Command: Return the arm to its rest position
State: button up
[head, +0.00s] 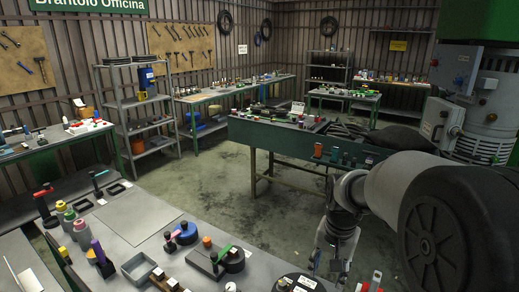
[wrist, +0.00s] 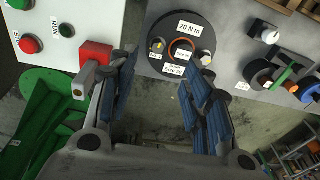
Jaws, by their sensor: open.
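My gripper (wrist: 165,75) shows in the wrist view with its two blue-padded fingers spread apart and nothing between them. Past the fingertips lies a black round disc (wrist: 158,60) with a "20 N m" label and an orange ring. I cannot tell the exact height of the fingers above it. In the head view my arm comes in from the right, and my gripper (head: 328,262) hangs down beside the near bench's right end, partly cut off by the lower edge. A black labelled disc (head: 300,284) lies on that bench, left of my gripper.
The near grey bench (head: 135,215) carries bottles, fixtures and small parts. In the wrist view, a control box (wrist: 60,30) with red and green buttons stands left of the fingers. A green bench (head: 240,133) stands beyond my arm. Open floor (head: 215,185) lies between the benches.

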jog(key=s+a+r+n+t, duration=0.2)
jog(key=s+r+n, duration=0.1)
jog(key=s+r, duration=0.75)
jog(key=s+a+f+n+t, duration=0.1)
jog(key=s+n, duration=0.2)
jog(key=s, duration=1.1)
jog(key=shift+s+a, duration=0.15)
jog(key=shift+a, duration=0.05)
